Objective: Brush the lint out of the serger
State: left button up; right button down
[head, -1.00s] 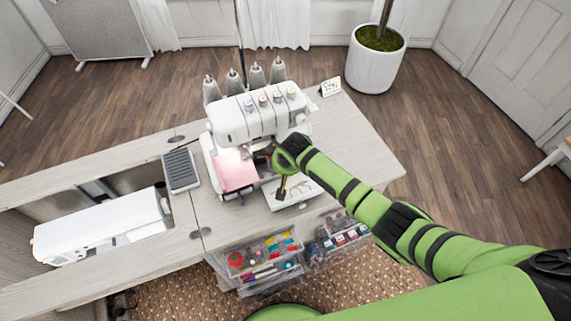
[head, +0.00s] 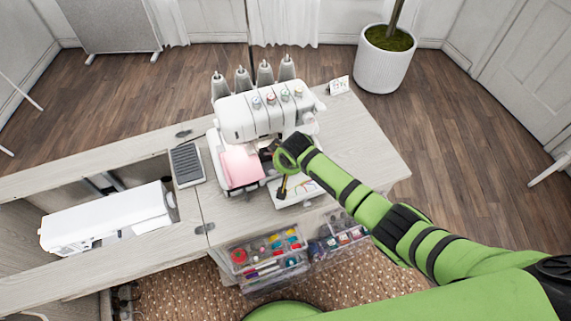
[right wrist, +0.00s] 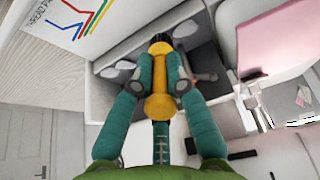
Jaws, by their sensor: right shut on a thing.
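The white serger (head: 262,117) stands on the cabinet top, with a pink cloth (head: 240,167) at its left front. Its front cover (head: 306,188) is open, with coloured thread lines printed on it. My right gripper (head: 286,172) is at the serger's front, over the opened cover. In the right wrist view it is shut on a yellow-handled brush (right wrist: 160,106). The brush's black end is beside the serger's grey opening (right wrist: 200,62); contact cannot be told. No lint can be made out. My left gripper is not in view.
A dark grey ridged pad (head: 186,165) lies left of the serger. A white sewing machine (head: 105,217) sits in the cabinet recess. Clear drawers (head: 268,262) of supplies stand open below. A small card (head: 339,86) stands at the back right; the right tabletop is free.

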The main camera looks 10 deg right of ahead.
jog(key=shift+a, duration=0.15)
jog(key=shift+s+a, duration=0.15)
jog(key=shift+a, duration=0.3)
jog(key=shift+a, duration=0.6)
jog(key=shift+s+a, duration=0.1)
jog(key=shift+s+a+p, duration=0.1)
jog(key=shift+a+p, duration=0.2)
jog(key=shift+a, duration=0.15)
jog(key=shift+r+p, duration=1.3)
jog(key=shift+r, duration=1.65)
